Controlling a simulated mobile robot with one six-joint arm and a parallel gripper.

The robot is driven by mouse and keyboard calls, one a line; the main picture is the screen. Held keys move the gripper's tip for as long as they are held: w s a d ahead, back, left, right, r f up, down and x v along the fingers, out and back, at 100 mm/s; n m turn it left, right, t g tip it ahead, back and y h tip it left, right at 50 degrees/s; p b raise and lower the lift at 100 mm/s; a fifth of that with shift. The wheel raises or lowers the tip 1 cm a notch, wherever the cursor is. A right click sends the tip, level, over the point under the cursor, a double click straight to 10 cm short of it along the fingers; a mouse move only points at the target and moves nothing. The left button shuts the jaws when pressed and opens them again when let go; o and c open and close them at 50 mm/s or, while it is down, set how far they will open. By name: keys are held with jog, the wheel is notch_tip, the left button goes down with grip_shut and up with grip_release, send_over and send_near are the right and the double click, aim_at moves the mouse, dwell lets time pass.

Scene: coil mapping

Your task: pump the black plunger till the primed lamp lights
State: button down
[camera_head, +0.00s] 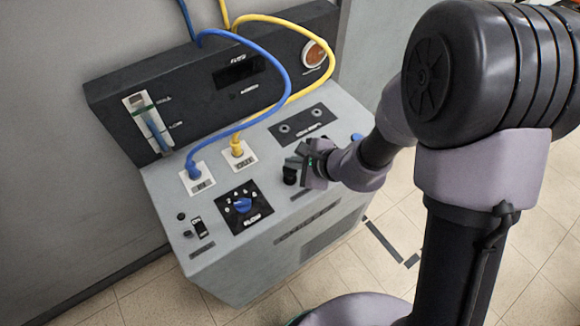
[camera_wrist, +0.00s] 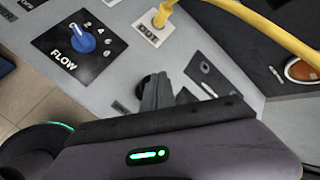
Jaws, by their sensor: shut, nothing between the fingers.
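The black plunger (camera_head: 290,174) is a short dark knob on the console's sloping grey top, right of the FLOW dial. My gripper (camera_head: 302,166) is shut and empty, right at the plunger and partly covering it. In the wrist view my shut fingers (camera_wrist: 156,92) hide most of the plunger, and a dark rounded edge (camera_wrist: 142,84) shows beside them. I cannot tell whether the fingers touch it or how far down it is. I cannot make out which lamp is the primed lamp. A round orange-brown face (camera_head: 314,53) sits on the dark back panel, its label unreadable.
A blue hose (camera_head: 285,75) and a yellow hose (camera_head: 322,80) arch over the console to white-plated ports. The blue FLOW dial (camera_head: 243,205), a switch (camera_head: 201,228) and a sight gauge (camera_head: 148,122) stand to the left. A dark plate (camera_head: 302,121) lies behind my gripper.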

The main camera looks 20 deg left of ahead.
jog(key=shift+f+b, duration=1.45)
jog(key=shift+b, duration=0.3)
dwell(1.2)
jog(key=shift+r+p, duration=1.2)
jog(key=shift+r, duration=0.75)
notch_tip(320, 180, up, 5)
jog(key=p, duration=0.3)
jog(key=shift+r+p, duration=0.1)
jog(key=shift+p, duration=0.25)
